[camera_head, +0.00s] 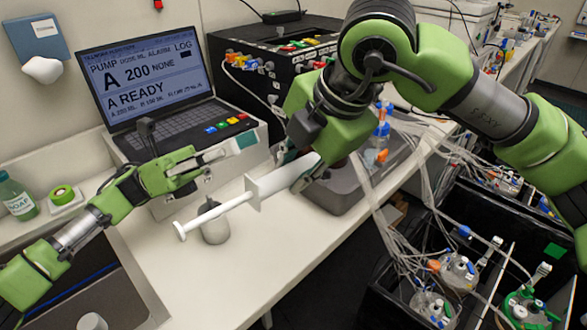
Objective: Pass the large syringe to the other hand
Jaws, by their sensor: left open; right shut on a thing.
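The large syringe (233,207) is white, with a plunger flange at its lower left end and its barrel running up to the right. My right gripper (308,172) is shut on the barrel end of the syringe and holds it tilted above the bench. Part of the barrel is hidden by the gripper. My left gripper (228,163) is open and empty, above and to the left of the syringe, apart from it in the picture. Its fingers point right, in front of the laptop.
A laptop (145,65) stands behind my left gripper. A soap bottle (17,198) and green tape roll (62,194) are at left. Tubing and bioreactor vessels (458,270) fill the right. The bench's front middle (240,290) is clear.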

